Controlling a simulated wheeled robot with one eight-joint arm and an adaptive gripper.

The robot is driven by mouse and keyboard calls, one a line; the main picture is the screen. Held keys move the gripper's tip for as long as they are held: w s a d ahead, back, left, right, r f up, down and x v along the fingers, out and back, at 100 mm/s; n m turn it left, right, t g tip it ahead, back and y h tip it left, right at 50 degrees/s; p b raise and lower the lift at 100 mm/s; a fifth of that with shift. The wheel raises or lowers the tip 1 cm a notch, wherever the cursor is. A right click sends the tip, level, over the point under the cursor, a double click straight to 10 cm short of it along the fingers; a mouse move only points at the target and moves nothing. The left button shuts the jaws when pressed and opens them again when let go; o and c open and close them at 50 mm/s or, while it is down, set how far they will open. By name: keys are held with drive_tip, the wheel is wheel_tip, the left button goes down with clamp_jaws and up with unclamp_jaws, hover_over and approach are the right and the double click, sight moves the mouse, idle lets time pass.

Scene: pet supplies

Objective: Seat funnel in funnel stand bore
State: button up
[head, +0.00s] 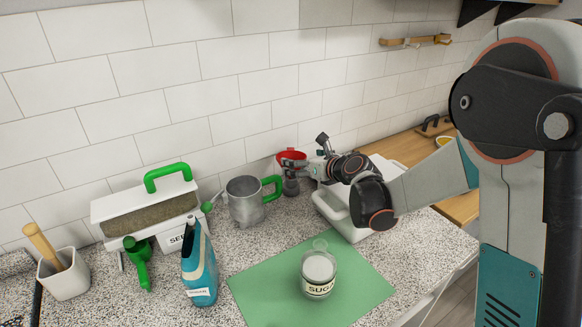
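A red funnel-shaped piece (291,155) shows in the head view near the wall, right of the metal jug. Below it is a small dark grey piece (290,187), which looks like the funnel stand; its bore is hidden. My gripper (293,168) reaches in from the right at the red funnel, with its fingers overlapping it. They are too small and dark to tell whether they are closed on it. I cannot tell whether the funnel sits in the stand or is held above it.
A metal jug with a green handle (246,202) stands close left of the funnel. A white container (343,213) lies under my arm. A sugar jar (319,275) stands on a green mat (262,292). A teal bottle (199,272) and seed box (110,210) are left.

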sight(285, 156)
drive_tip(key=b+x, duration=0.2)
drive_tip(key=x, duration=0.3)
drive_tip(key=shift+w+a, duration=0.1)
drive_tip(key=shift+w, duration=0.25)
drive_tip(key=c, duration=1.1)
drive_tip(key=shift+r, duration=0.15)
